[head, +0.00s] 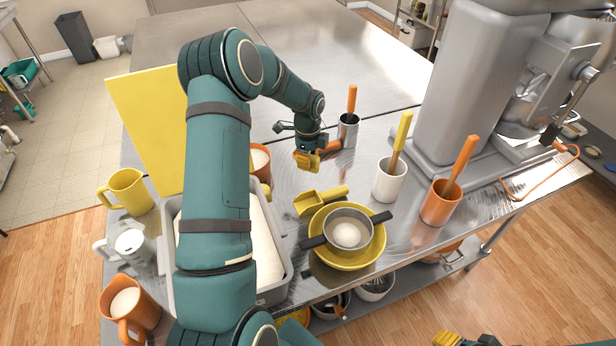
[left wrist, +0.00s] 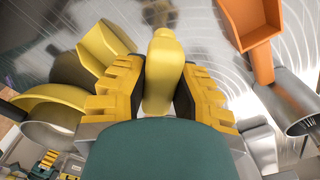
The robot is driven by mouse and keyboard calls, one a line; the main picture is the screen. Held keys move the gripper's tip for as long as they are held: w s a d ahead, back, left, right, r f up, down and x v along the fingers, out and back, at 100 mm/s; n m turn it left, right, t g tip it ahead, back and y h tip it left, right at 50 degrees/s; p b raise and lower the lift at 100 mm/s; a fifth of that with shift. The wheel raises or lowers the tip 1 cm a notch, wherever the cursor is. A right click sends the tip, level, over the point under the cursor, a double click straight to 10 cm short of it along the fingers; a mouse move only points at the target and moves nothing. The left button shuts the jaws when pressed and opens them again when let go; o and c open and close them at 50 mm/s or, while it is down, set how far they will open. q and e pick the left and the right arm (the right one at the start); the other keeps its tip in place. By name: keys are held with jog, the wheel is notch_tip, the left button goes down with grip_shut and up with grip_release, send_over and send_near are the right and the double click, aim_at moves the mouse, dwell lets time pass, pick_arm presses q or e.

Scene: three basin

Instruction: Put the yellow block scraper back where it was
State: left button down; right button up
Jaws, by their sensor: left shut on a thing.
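My left gripper (head: 308,166) hangs over the table between the yellow scoop and the orange scoop. In the left wrist view it is shut on a yellow, rounded piece, taken to be the yellow block scraper (left wrist: 161,70), which sticks out between the two yellow fingers (left wrist: 158,92). In the head view the scraper is hard to tell from the yellow fingers. Where it stood before does not show. Of my right gripper (head: 466,341) only a yellow and dark part shows at the bottom edge.
A yellow scoop (head: 334,193) lies beside the yellow bowl (head: 376,252), which holds a sieve (head: 334,222). Near my gripper lie an orange scoop (left wrist: 246,22) and a metal canister (head: 348,132). White (head: 388,184) and orange (head: 440,207) pots stand right. The back table is clear.

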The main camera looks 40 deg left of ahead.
pick_arm(q)
jog(key=shift+f, duration=3.15)
jog(key=shift+f, duration=0.15)
jog(key=c, duration=0.9)
grip_release()
notch_tip(320, 180, up, 12)
jog(key=shift+r, duration=0.2)
jog(key=shift+f, duration=0.1)
